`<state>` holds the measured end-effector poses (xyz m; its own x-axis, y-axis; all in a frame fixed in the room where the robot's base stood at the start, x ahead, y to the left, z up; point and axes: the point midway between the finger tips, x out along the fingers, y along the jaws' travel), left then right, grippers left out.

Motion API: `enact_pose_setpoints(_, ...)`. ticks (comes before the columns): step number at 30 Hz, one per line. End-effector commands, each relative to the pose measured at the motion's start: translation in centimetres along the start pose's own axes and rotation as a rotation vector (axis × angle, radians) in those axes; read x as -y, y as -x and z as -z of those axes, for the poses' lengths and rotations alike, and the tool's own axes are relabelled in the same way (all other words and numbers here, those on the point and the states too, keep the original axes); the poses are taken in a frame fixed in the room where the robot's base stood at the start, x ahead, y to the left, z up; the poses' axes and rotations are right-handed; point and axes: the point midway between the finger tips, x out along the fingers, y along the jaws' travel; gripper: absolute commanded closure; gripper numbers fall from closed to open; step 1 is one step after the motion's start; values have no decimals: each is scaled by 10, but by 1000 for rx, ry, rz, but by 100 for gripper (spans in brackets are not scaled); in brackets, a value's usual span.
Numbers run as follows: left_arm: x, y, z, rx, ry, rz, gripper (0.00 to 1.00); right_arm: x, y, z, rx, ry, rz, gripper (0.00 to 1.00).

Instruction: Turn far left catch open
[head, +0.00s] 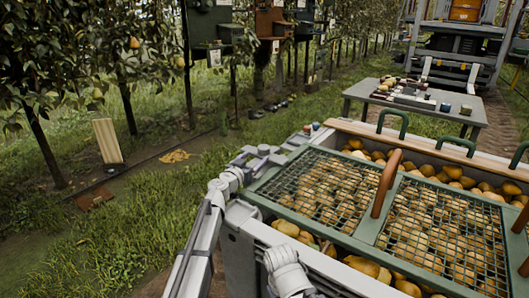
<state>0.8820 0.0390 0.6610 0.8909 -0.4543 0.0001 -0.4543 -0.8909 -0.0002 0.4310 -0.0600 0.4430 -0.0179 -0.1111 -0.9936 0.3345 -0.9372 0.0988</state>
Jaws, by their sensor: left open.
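A grey crate (245,262) full of pears carries a green frame with two mesh panels (316,186). My left arm comes in along the crate's left side. My left gripper (303,137) is open at the crate's far left corner, just beyond the left panel's edge. Small red and blue spots show beside its tips; I cannot tell whether they belong to a catch. The far left catch cannot be made out clearly, and the gripper covers much of that corner. I cannot tell whether the gripper touches anything. My right gripper is not in view.
A brown handle (386,183) stands up between the panels. Green loops (393,121) rise along the wooden back rail (425,149). A grey table (417,107) with small items stands behind. Fruit trees and grass lie left; a leaning board (108,141) stands there.

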Motion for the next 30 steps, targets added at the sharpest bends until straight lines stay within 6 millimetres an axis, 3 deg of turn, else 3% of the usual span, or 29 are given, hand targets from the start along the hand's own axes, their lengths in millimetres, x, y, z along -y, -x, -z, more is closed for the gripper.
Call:
enact_pose_setpoints(8, 0, -22, 0, 0, 0, -2, 8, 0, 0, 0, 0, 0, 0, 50)
enact_pose_setpoints(19, 1, -74, 0, 0, 0, -1, 8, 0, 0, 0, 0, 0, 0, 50)
enact_pose_setpoints(28, 0, -78, 0, 0, 0, 0, 8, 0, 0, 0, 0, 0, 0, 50)
enact_pose_setpoints(30, 0, -78, 0, 0, 0, 0, 14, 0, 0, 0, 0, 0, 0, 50)
